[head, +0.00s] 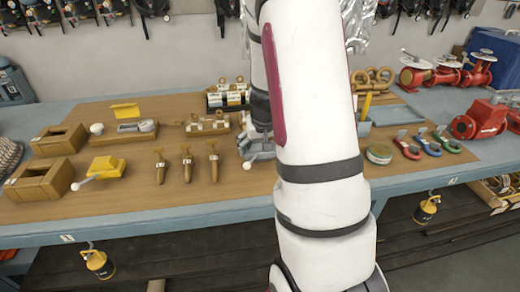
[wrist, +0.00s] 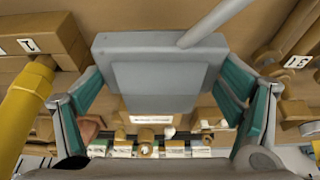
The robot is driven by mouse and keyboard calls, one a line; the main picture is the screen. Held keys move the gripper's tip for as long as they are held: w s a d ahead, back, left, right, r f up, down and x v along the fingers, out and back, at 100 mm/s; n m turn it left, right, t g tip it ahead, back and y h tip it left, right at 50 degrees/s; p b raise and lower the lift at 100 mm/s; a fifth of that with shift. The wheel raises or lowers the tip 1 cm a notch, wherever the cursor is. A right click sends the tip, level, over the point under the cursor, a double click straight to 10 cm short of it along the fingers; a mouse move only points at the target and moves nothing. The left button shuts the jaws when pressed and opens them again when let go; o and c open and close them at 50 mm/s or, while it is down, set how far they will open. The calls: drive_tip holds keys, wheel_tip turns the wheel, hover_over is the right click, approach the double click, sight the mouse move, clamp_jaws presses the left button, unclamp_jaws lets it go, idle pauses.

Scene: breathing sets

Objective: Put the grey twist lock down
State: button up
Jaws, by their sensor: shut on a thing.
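The grey twist lock (wrist: 150,75) is a grey block with a rod-like lever rising to the upper right in the wrist view. It sits between the teal-padded fingers of my gripper (wrist: 160,95), which is shut on it. In the head view my gripper (head: 258,150) is mostly hidden behind my white arm, above the brown board near the middle of the bench. A white ball knob shows just below it there. Whether the lock touches anything beneath is hidden.
Two wooden boxes (head: 58,140) and a yellow lock with a white knob (head: 107,166) stand at left. Several brass pieces (head: 187,163) stand left of my gripper. Coloured shackles (head: 425,146) and red valves (head: 478,120) are at right. Bare board shows at front left (head: 150,205).

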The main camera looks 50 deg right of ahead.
drive_tip(key=shift+f, duration=0.75)
drive_tip(key=shift+w+f, duration=0.1)
drive_tip(key=shift+f, duration=0.05)
drive_tip(key=o, duration=1.6)
drive_tip(key=shift+c, duration=0.2)
